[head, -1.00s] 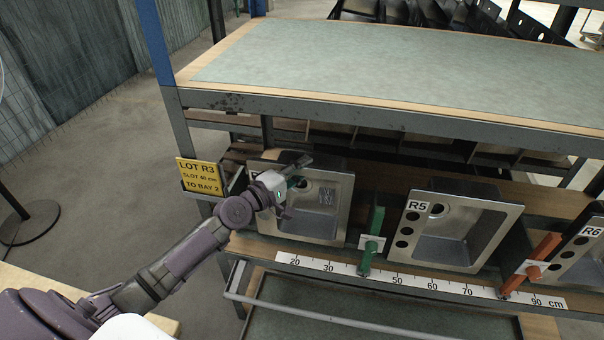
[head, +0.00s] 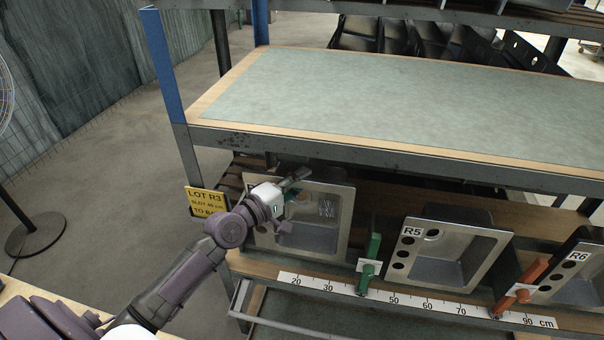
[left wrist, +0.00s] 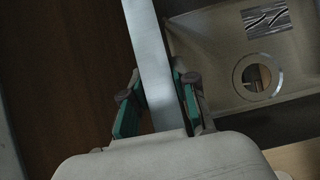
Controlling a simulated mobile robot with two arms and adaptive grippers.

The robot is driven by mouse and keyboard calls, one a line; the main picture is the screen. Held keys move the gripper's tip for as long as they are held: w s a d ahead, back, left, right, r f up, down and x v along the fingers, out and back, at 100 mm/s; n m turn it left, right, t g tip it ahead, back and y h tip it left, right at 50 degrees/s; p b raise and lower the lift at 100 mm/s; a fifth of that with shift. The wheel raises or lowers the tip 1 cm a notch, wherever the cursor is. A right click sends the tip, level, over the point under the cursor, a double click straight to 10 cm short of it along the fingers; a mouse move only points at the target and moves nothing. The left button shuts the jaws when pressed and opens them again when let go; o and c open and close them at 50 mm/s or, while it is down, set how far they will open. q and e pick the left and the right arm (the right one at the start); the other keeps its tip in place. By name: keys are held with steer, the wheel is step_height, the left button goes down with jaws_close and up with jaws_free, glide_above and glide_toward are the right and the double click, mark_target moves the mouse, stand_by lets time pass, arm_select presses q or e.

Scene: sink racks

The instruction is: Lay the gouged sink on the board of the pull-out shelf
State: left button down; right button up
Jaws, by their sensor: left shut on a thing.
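The gouged sink (head: 318,238) is the leftmost steel sink on the rack's lower shelf, leaning upright with its basin facing me. A patch of dark, scratch-like marks shows in its basin, also in the left wrist view (left wrist: 265,20), near the drain hole. My left gripper (head: 290,202) is at the sink's left rim. In the left wrist view the green-padded fingers (left wrist: 158,85) are shut on that rim, one on each side. The gripper hides part of the sink's left face and its label. The pull-out shelf's board (head: 330,332) shows partly at the bottom. My right gripper is out of view.
A green clamp (head: 371,262) stands just right of the sink. Then come sink R5 (head: 490,248), a red clamp (head: 522,285) and sink R6. A centimetre scale (head: 420,302) runs along the shelf edge. A wide, bare bench top (head: 400,110) lies above the sinks.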

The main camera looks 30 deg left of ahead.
arm_select(q)
steer(key=shift+s+d+r+p, duration=0.1)
steer(key=shift+s+d+p, duration=0.15)
steer(key=shift+s, duration=0.5)
steer(key=shift+s+d+r+p, duration=0.1)
steer(key=shift+s+p, duration=0.1)
steer(key=shift+s, duration=0.5)
steer(key=shift+s+d+r+p, duration=0.1)
steer(key=shift+s+d+p, duration=0.15)
steer(key=shift+s, duration=0.5)
steer(key=s+d+p, duration=0.1)
steer(key=s+d, duration=0.1)
steer(key=s, duration=0.5)
steer(key=shift+s, duration=0.35)
steer(key=shift+f, duration=0.15)
steer(key=s+d+f+n+t+y+b, duration=0.1)
steer(key=s+d+n+y+b, duration=0.2)
steer(key=s+d+y, duration=0.2)
steer(key=shift+s+d+f+n+y, duration=0.3)
steer(key=shift+s+d, duration=0.2)
steer(key=shift+s, duration=1.2)
